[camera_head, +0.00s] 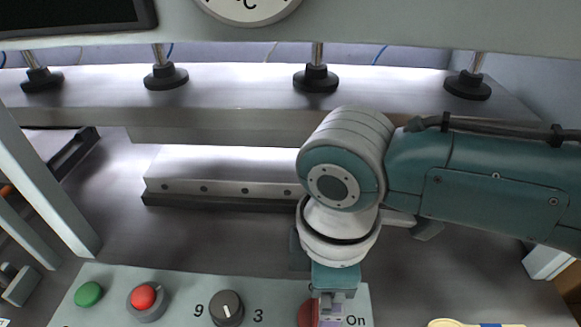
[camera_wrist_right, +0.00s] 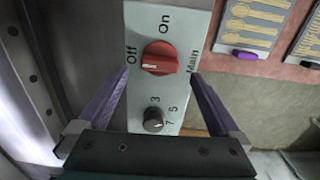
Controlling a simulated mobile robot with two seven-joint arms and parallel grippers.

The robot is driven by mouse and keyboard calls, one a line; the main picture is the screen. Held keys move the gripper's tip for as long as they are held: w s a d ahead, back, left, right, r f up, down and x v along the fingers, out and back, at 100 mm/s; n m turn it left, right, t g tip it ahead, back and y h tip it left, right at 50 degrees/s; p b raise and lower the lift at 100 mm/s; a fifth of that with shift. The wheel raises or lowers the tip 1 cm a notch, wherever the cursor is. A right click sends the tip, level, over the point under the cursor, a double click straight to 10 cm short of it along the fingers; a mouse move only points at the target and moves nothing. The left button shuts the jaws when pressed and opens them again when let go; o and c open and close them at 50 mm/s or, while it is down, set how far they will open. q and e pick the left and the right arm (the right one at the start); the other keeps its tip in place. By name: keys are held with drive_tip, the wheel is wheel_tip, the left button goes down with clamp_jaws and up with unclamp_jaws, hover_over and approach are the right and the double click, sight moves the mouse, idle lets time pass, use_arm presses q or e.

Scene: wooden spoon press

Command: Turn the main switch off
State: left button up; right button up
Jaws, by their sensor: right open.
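The main switch is a red rotary knob on a light grey panel (camera_wrist_right: 178,25). The knob (camera_wrist_right: 160,58) has "On" printed above it, "Off" to its left and "Main" to its right in the right wrist view. Its white mark lies at the knob's left end, on the "Off" side. My right gripper (camera_wrist_right: 158,77) is open, its two purple fingers on either side of the knob with gaps showing; contact is not visible. In the head view the gripper (camera_head: 330,309) partly hides the red knob (camera_head: 306,313). My left gripper is not in view.
The panel also carries a green button (camera_head: 89,294), a red button (camera_head: 145,297) and a black numbered dial (camera_head: 227,307), which shows just below the switch in the wrist view. The press (camera_head: 225,172) stands behind. Wooden spoon pictures (camera_wrist_right: 258,22) are at the right.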

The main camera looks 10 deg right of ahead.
wheel_tip(320, 180, up, 6)
drive_tip(key=shift+f, duration=0.1)
idle(0.4)
